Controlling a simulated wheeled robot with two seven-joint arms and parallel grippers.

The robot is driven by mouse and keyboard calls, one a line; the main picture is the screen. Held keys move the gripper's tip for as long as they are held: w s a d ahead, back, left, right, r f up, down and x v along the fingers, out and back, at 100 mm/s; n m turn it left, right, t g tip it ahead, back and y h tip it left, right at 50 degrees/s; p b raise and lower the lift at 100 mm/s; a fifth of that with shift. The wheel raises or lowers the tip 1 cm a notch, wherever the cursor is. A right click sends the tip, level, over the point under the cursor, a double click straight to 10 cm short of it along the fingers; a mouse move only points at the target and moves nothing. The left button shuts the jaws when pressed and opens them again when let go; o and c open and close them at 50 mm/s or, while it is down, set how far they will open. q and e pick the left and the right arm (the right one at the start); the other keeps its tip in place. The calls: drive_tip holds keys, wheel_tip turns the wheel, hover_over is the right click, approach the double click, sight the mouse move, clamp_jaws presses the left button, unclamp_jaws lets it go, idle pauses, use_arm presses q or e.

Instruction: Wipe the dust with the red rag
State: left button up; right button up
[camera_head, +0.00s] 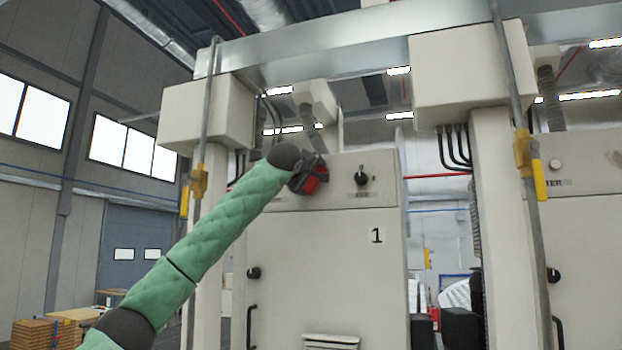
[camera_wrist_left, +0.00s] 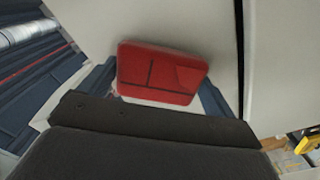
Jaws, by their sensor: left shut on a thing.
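My left gripper (camera_head: 308,176) is raised against the upper front panel of the beige cabinet marked 1 (camera_head: 325,260). It is shut on the red rag (camera_head: 311,185), which shows as a small red patch at the gripper's tip. In the left wrist view the red rag (camera_wrist_left: 162,73) is a flat red block with dark lines, just beyond the dark gripper body, in front of the pale panel. Whether it touches the panel is hard to tell. A brownish smudge like dust (camera_head: 615,158) shows on the right cabinet's upper panel. The right gripper is not in view.
A black knob (camera_head: 361,178) sits on the panel just right of my left gripper. Vertical pipes with yellow valve handles (camera_head: 198,180) stand left and right of the cabinet. A second beige cabinet (camera_head: 580,250) stands at the right.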

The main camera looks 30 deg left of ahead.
use_arm(q)
drive_tip(key=b+v, duration=0.2)
drive_tip(key=v, duration=0.3)
drive_tip(key=shift+s, duration=0.45)
drive_tip(key=shift+s+d, duration=0.1)
drive_tip(key=b+v, duration=0.1)
drive_tip(key=v, duration=0.1)
drive_tip(key=shift+s, duration=0.35)
idle(0.6)
